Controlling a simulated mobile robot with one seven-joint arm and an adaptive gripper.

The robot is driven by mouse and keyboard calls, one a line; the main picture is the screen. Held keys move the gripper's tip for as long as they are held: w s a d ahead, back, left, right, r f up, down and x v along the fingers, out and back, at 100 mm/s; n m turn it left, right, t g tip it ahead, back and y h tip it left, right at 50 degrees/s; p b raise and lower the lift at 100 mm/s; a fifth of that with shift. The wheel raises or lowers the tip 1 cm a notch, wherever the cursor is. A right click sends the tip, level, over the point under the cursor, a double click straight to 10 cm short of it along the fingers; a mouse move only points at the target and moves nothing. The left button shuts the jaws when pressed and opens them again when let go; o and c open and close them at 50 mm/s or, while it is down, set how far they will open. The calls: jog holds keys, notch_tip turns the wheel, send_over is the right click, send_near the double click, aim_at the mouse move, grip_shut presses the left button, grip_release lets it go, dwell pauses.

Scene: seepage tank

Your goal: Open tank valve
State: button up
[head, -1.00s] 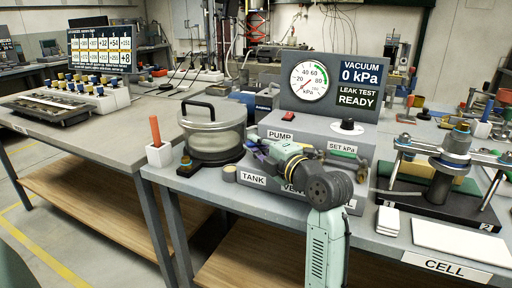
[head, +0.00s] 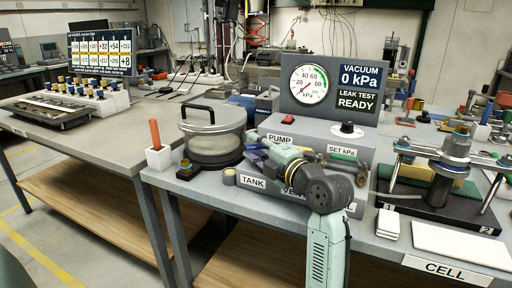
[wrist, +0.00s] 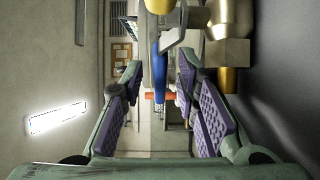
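The tank valve shows in the wrist view as a blue lever (wrist: 158,66) with a yellow and metal end at the top of the picture. My gripper (wrist: 158,88) is open, its purple pads to either side of the lever; I see no pad touching it. In the head view my gripper (head: 258,158) is at the front of the grey pump unit (head: 300,128), just above the TANK label (head: 252,181). My wrist hides most of the valve and part of the VENT label there. The display (head: 359,86) reads 0 kPa and READY.
A lidded clear vessel (head: 215,147) stands left of my gripper, by a white cup (head: 158,158) with an orange stick. A brass fitting (wrist: 230,48) sits close right in the wrist view. A clamp stand (head: 450,165) and white plates (head: 460,240) lie right.

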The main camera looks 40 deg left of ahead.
jog(key=v, duration=1.2)
jog(key=shift+c, duration=0.3)
